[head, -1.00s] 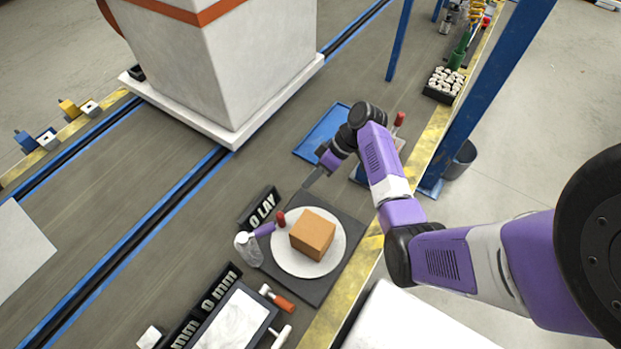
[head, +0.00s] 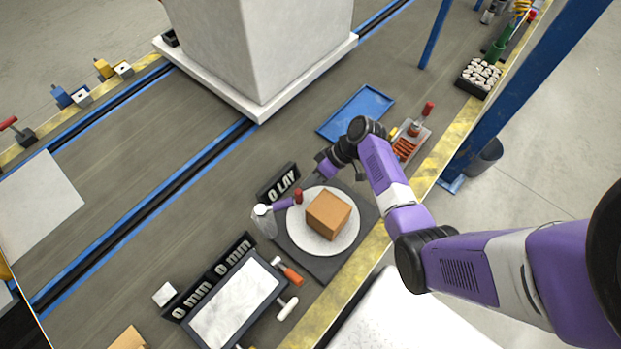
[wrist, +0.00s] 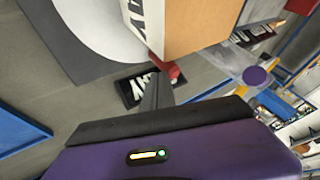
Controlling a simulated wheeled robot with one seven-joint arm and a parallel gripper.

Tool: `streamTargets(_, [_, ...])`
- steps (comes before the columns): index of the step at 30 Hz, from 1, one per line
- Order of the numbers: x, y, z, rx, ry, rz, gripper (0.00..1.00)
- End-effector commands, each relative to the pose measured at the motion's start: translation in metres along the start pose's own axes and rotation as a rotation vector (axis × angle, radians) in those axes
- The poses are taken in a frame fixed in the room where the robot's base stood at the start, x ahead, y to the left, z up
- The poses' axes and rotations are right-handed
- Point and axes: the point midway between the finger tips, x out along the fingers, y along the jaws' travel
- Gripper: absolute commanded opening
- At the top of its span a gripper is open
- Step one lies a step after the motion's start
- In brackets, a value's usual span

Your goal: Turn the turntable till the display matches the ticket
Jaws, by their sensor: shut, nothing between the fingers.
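The turntable (head: 345,240) is a white disc on a dark square base, with a brown box (head: 328,214) on it. A red knob (head: 298,196) stands at the disc's far-left edge. The black display (head: 278,184) behind it reads "0 LAY". In the wrist view, the display (wrist: 132,92) lies partly behind my fingers. My gripper (wrist: 160,82) is shut and empty, its tips close beside the red knob (wrist: 172,72); contact cannot be told. The box (wrist: 190,25) stands just beyond, with large letters on one face. I can make out no readable ticket.
A purple-handled clear tool (head: 266,222) lies close left of the turntable. A framed white panel (head: 232,305) with "0 mm" displays (head: 213,278) is nearer. A blue tray (head: 357,113) lies behind my gripper.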

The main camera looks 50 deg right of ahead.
Motion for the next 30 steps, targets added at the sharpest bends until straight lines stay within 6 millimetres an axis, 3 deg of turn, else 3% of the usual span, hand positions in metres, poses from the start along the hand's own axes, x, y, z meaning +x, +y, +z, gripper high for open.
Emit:
streamTargets(5, [0.005, -0.002, -0.002, -0.042, -0.021, -0.021, 0.00])
streamTargets(10, [0.018, -0.019, -0.007, -0.206, -0.110, -0.109, 0.00])
streamTargets(13, [0.019, -0.030, -0.007, -0.218, -0.118, -0.118, 0.00])
streamTargets(30, [0.023, -0.032, -0.011, -0.217, -0.115, -0.115, 0.00])
